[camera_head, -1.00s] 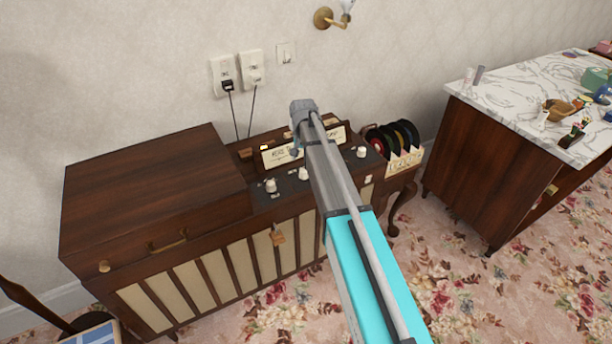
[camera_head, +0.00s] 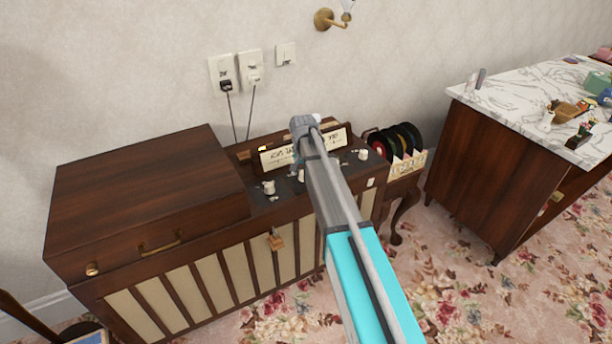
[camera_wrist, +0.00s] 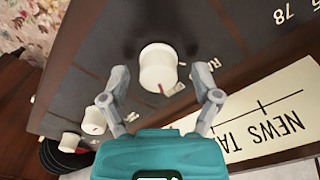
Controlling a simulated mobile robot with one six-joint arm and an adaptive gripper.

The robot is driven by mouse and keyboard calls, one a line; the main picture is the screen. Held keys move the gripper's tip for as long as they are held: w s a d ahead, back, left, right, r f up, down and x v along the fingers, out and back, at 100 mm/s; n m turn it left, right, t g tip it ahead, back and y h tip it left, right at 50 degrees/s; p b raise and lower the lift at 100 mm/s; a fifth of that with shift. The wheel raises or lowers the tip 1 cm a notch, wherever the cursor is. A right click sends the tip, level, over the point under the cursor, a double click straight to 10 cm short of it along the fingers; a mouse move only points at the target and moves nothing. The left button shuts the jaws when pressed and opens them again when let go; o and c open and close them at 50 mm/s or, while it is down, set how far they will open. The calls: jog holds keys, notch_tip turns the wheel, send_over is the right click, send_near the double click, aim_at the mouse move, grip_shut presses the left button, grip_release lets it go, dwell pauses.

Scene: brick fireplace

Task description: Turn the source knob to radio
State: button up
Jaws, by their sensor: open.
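The record console (camera_head: 215,262) stands against the wall, with a dark control panel bearing several white knobs. In the wrist view a white knob (camera_wrist: 157,70) with a red mark sits between the two fingers of my gripper (camera_wrist: 160,74). The fingers are open, one on each side, and I see a gap on both sides. Lettering beside this knob is partly covered by the right finger, so I cannot read its full label. White knobs show left (camera_head: 269,187) and right (camera_head: 363,154) of my arm.
A cream card (camera_wrist: 265,125) reading "NEWS TA" stands close by the right finger. Two more white knobs (camera_wrist: 94,121) lie left of my gripper. Records (camera_head: 393,140) stand in a rack right of the console. A marble-topped cabinet (camera_head: 530,90) is farther right.

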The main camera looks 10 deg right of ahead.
grip_shut()
jog(key=shift+d, duration=0.2)
jog(key=shift+a, duration=0.1)
jog(key=shift+n, duration=0.3)
jog(key=n, duration=1.1)
dwell(0.4)
jog(key=shift+n, duration=0.3)
